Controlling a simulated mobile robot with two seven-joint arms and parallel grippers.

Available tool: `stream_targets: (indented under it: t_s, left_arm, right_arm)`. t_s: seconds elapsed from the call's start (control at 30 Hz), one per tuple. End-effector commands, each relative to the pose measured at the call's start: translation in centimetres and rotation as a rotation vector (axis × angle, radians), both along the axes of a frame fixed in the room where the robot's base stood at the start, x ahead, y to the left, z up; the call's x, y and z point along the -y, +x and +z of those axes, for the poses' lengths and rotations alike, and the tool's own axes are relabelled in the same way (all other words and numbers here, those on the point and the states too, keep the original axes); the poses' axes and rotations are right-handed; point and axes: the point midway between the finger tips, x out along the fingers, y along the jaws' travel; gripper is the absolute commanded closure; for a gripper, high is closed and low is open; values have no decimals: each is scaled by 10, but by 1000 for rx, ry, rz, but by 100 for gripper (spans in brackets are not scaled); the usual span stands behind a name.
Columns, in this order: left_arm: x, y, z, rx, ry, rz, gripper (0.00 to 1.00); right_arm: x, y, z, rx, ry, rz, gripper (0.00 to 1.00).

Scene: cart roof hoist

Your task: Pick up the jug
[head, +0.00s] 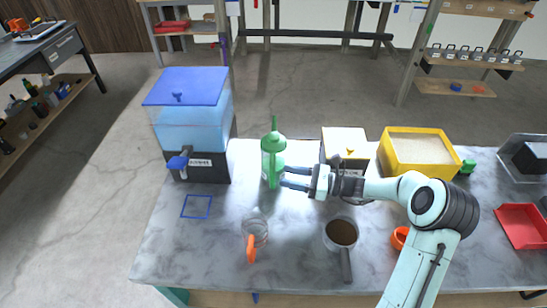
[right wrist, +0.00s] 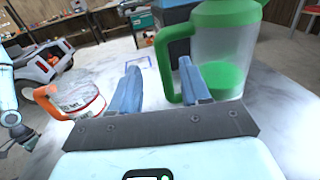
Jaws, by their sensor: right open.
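A clear jug with a green lid and a green handle (head: 270,158) stands upright on the grey table (head: 190,250), right of the blue dispenser. My right gripper (head: 283,177) is open at the jug's right side, its fingers pointing left at the handle. In the right wrist view the green jug (right wrist: 222,62) fills the upper right. There its handle shows between the two blue fingers of my gripper (right wrist: 157,66); I cannot tell whether they touch it. A second, clear jug with an orange handle (head: 256,229) stands nearer the front; it also shows in the right wrist view (right wrist: 82,97). My left gripper is out of view.
The blue water dispenser (head: 197,135) stands back left, with a blue square outline (head: 196,206) before it. A pot of brown contents (head: 341,234) stands front centre. A box with a yellow knob (head: 345,142) and a yellow bin (head: 420,152) stand behind my right arm.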

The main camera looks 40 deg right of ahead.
Motion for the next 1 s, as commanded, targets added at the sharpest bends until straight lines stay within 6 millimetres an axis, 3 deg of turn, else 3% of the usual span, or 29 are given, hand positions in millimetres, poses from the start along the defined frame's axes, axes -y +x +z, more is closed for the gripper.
stream_targets:
  t_s: [0.5, 0.77, 0.8, 0.93, 1.0]
  left_arm:
    - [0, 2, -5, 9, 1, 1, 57]
    - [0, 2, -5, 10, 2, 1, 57]
    - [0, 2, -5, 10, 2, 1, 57]
    - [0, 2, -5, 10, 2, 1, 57]
    - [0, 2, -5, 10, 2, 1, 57]
  right_arm:
    - [-34, 46, -3, 0, 1, 1, 53]
    - [-36, 49, -3, -1, -1, -1, 53]
    - [-36, 49, -3, -1, -1, -1, 57]
    - [-36, 49, -3, -1, -1, -1, 99]
    - [-36, 49, -3, -1, -1, -1, 100]
